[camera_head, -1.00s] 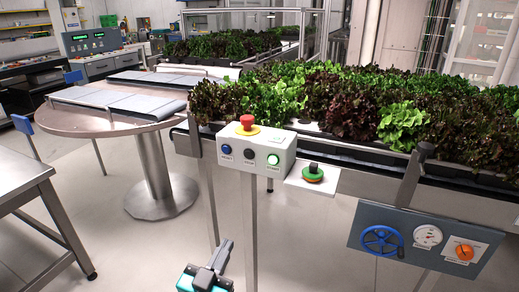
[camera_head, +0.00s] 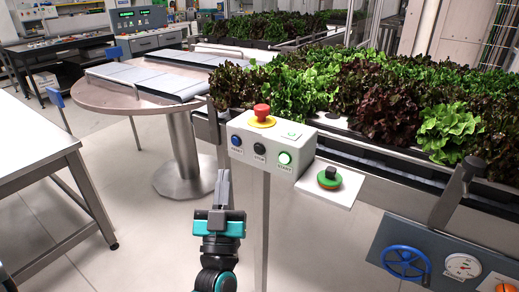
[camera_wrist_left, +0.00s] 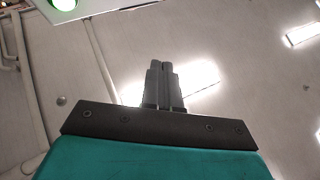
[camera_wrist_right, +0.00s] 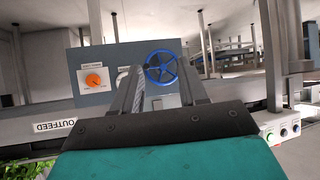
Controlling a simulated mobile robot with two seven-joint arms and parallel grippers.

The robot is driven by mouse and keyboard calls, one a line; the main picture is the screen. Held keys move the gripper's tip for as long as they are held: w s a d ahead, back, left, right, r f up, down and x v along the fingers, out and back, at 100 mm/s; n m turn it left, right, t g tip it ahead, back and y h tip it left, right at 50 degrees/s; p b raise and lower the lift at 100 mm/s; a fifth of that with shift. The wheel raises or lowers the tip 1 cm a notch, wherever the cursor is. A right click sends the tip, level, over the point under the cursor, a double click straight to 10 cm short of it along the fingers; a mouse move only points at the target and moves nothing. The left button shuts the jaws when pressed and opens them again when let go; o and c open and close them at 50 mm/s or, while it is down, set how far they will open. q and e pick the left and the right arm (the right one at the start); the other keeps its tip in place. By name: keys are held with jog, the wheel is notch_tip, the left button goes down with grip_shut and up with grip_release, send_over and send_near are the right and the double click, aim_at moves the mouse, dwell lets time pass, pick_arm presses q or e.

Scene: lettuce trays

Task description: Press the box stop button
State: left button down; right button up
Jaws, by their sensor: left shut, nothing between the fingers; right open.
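The grey control box (camera_head: 300,146) stands in the middle of the head view. The black STOP button (camera_head: 259,150) is in the middle of its front, between the blue RESET button (camera_head: 236,141) and the lit green START button (camera_head: 285,158). My left gripper (camera_head: 225,174) is shut and empty, below and to the left of the box front, apart from it. In the left wrist view its closed fingers (camera_wrist_left: 161,66) point at the floor area, and a lit green button (camera_wrist_left: 65,4) shows at the top edge. My right gripper (camera_wrist_right: 160,78) is open and empty in the right wrist view.
A red mushroom button (camera_head: 262,111) tops the box. A green-and-black knob (camera_head: 329,177) sits on a plate to its right. A panel with a blue handwheel (camera_head: 406,262) is at lower right. Lettuce rows (camera_head: 370,85) lie behind. A round table (camera_head: 95,100) stands at left.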

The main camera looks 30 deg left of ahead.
aim_at(258, 150)
pick_arm(q)
jog(key=shift+w, duration=0.1)
pick_arm(e)
jog(key=shift+f, duration=0.1)
pick_arm(q)
jog(key=w+b, duration=0.3)
jog(key=w, duration=0.5)
jog(key=shift+w+d+b, duration=0.3)
jog(key=shift+w+d, duration=0.05)
jog(key=shift+d, duration=0.05)
pick_arm(e)
jog(key=shift+w+a+f+y, duration=0.4)
jog(key=shift+a+f, duration=0.25)
jog(key=shift+f, duration=0.1)
dwell(0.9)
pick_arm(q)
jog(key=shift+w, duration=0.4)
